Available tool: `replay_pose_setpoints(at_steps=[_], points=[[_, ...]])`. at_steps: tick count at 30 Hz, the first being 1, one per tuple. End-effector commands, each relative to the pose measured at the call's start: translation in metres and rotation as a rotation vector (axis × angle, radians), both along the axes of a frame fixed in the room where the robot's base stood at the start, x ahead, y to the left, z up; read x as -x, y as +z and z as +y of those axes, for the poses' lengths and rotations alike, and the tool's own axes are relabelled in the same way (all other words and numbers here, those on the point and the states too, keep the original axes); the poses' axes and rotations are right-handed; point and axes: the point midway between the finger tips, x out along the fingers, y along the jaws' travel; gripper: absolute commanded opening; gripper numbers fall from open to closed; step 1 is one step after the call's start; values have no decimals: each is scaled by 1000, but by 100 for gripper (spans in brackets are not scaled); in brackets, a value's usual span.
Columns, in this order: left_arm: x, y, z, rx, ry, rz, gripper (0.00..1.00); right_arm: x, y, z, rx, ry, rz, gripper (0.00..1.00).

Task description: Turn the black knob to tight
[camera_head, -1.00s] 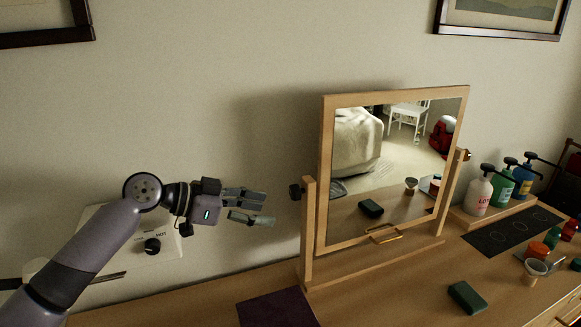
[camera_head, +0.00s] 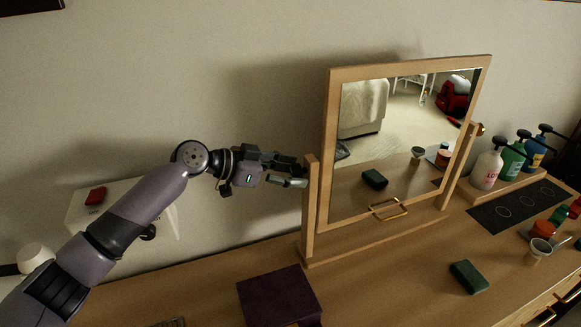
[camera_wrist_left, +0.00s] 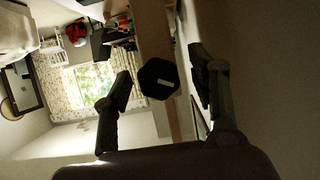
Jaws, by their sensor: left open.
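The black knob (camera_wrist_left: 158,79) is faceted with a small pale mark on its face. It sits on the outer side of the mirror's left post (camera_head: 310,210). In the left wrist view it lies between the two spread fingers of my left gripper (camera_wrist_left: 163,80), with a visible gap on either side. In the head view my left gripper (camera_head: 296,174) is beside the post at knob height, and its fingers mostly hide the knob. The gripper is open and holds nothing. My right gripper is out of view.
The tilting mirror (camera_head: 400,150) stands on the wooden dresser top. A purple box (camera_head: 280,293) lies in front of it, and a green block (camera_head: 468,276) lies to the right. Pump bottles (camera_head: 487,168) stand at the right.

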Motion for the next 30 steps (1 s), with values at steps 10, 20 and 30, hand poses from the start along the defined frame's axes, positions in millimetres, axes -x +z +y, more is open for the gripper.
replay_pose_setpoints(at_steps=[10,20,30], points=[[0,-1,-2,0,0,-1,48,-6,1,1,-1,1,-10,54],[-1,-1,-1,0,0,-1,26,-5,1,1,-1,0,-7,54],[-1,-1,-1,0,1,-2,6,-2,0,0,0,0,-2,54]])
